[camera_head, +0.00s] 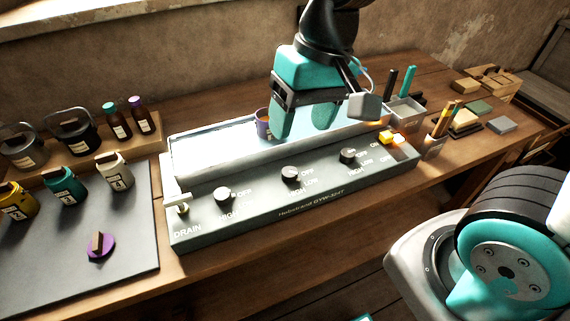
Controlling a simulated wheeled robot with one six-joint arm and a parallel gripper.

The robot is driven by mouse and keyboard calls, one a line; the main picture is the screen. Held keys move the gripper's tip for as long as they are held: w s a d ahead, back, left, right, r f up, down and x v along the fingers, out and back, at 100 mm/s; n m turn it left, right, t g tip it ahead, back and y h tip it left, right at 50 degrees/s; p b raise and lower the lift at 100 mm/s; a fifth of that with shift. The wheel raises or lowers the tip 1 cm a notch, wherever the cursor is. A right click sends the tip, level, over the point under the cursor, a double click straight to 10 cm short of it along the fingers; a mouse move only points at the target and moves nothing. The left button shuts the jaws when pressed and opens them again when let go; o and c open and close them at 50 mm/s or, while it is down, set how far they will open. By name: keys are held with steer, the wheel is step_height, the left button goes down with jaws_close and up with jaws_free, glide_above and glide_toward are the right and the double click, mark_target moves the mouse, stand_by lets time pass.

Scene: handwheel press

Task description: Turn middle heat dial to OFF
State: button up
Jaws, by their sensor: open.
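A lit orange switch (386,137) is at the unit's right end and a drain knob (182,208) at its left. A purple cup (262,124) is close left of my gripper.

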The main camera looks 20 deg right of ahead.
mark_target(289, 172)
steer(key=w+d+f+m+h, duration=0.3)
steer(key=w+f+m, duration=0.35)
steer(key=w, duration=0.35)
steer(key=shift+m, duration=0.55)
step_height(289, 172, down, 17)
steer(key=shift+a+r+p, duration=0.1)
steer(key=shift+a+p, duration=0.05)
steer(key=shift+p, duration=0.35)
steer(key=c, duration=0.9)
